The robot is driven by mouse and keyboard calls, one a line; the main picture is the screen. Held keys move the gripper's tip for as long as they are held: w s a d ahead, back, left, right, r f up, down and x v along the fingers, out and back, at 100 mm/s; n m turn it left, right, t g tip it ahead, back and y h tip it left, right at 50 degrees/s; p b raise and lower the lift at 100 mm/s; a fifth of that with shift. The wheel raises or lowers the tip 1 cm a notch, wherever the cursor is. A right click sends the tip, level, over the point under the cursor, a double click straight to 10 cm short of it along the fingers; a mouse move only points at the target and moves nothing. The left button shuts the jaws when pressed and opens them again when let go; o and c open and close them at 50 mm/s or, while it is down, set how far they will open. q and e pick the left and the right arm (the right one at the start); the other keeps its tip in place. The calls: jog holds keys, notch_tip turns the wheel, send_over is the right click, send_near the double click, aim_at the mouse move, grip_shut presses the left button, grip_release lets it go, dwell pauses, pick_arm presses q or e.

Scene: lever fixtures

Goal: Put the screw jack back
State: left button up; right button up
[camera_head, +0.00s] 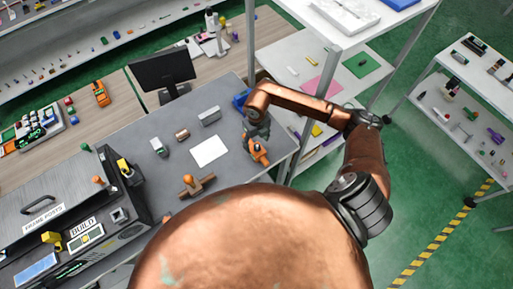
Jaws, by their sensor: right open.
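My right gripper (257,133) is over the right end of the grey workbench (215,165), its copper arm coming in from the right. It is open, with its dark fingers pointing down. An orange object (259,152), which may be the screw jack, is right at the fingertips, partly covered by them; I cannot tell whether they touch. My left gripper is not in view.
A white sheet (209,150), small grey blocks and a brown T-shaped piece with an orange knob (188,179) lie on the bench. A black monitor (162,71) stands at the back; a white shelf rack (330,38) is on the right.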

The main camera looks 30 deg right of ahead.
notch_tip(320, 180, up, 5)
jog(key=shift+r+b, duration=0.15)
jog(key=shift+b, duration=0.3)
